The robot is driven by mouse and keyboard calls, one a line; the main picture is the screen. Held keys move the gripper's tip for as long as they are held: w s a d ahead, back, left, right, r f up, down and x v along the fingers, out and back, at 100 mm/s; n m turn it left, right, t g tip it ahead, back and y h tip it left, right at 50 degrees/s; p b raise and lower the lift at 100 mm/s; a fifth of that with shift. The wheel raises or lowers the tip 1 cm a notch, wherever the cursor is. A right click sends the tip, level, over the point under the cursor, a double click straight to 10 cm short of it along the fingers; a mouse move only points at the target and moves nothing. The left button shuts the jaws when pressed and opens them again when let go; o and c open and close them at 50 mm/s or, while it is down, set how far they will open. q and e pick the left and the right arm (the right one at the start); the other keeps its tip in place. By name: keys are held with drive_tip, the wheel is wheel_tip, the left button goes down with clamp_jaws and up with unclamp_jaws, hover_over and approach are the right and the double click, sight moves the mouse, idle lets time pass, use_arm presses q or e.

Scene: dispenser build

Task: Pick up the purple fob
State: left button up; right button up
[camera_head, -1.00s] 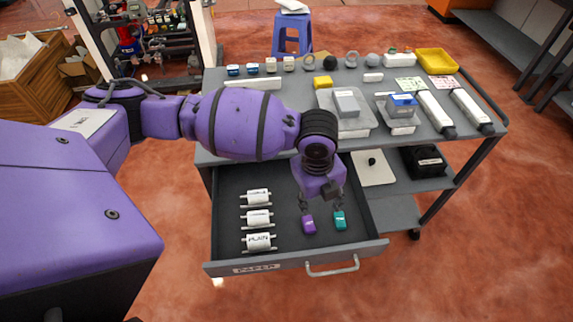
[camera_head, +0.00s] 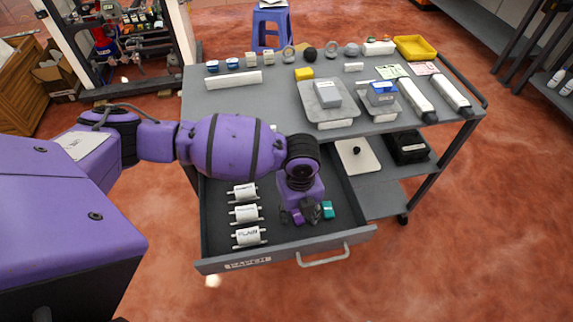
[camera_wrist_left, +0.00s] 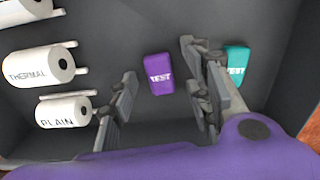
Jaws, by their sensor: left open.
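The purple fob (camera_wrist_left: 159,74) lies on the floor of the open drawer, marked "TEST". In the head view the purple fob (camera_head: 297,216) shows partly behind my left gripper (camera_head: 302,214). In the wrist view my left gripper (camera_wrist_left: 163,97) is open, with one finger on each side of the fob and no visible contact. The right finger stands between the purple fob and a teal fob (camera_wrist_left: 236,66), close to the teal one. The teal fob (camera_head: 327,210) also shows in the head view. My right gripper is not in view.
Several paper rolls (camera_head: 246,213) on holders stand along the drawer's left side. The drawer (camera_head: 285,253) has a front wall labelled "PAPER" and a handle. Above and behind it, the cart top (camera_head: 250,100) carries trays, bottles and small items.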

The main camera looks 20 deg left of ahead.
use_arm(q)
drive_tip(key=shift+w+r, duration=0.1)
drive_tip(key=c, duration=0.9)
